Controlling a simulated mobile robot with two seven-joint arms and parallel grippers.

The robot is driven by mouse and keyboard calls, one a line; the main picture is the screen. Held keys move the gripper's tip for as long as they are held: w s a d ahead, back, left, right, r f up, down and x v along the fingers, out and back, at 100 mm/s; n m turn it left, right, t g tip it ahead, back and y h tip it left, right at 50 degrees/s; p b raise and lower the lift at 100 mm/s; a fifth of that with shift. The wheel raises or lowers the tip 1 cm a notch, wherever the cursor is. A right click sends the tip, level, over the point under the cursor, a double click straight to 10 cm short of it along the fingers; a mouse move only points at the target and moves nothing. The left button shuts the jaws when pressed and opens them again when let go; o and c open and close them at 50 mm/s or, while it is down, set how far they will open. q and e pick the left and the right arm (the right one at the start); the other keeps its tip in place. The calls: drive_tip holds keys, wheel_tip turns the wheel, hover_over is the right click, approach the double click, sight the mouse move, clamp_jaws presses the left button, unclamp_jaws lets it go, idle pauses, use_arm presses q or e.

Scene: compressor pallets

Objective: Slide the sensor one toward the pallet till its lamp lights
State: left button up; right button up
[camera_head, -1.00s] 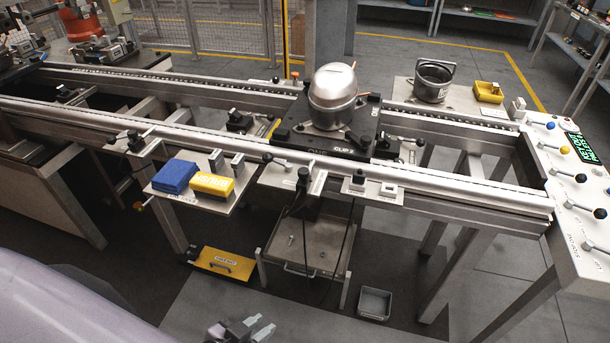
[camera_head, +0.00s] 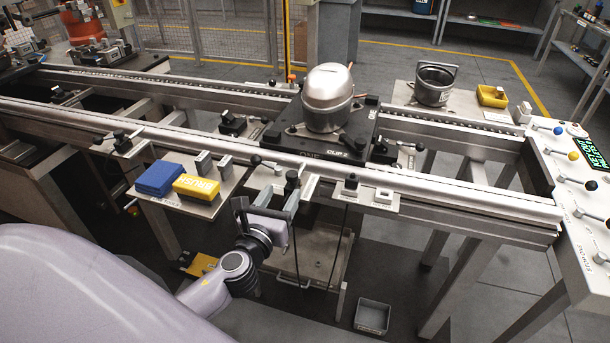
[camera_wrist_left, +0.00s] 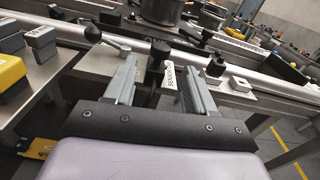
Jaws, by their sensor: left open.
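The sensor (camera_head: 292,179) is a small black block on a post at the rail's front edge, with a white label beside it. In the left wrist view the sensor (camera_wrist_left: 156,66) stands between my fingers, slightly beyond them, with the word SENSOR partly readable. The black pallet (camera_head: 362,154) sits on the rails behind it and carries a silver compressor (camera_head: 328,98). My left gripper (camera_head: 267,203) is open and empty, just in front of and below the sensor; contact cannot be told. No lit lamp can be made out on the sensor. My right gripper is out of view.
Left of the sensor, a shelf (camera_head: 203,208) holds a blue block (camera_head: 160,178) and a yellow block (camera_head: 196,187). A black-knobbed lever (camera_head: 256,160) stands close by. A bracket with small blocks (camera_head: 372,196) is to the right. A grey tray (camera_head: 318,250) hangs below.

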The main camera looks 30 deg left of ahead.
sight(290, 178)
use_arm(q)
drive_tip(key=shift+w+a+r+m, duration=0.1)
drive_tip(key=shift+w+r+m, duration=0.25)
drive_tip(key=shift+w+m, duration=0.15)
drive_tip(key=shift+x, duration=3.3)
clamp_jaws()
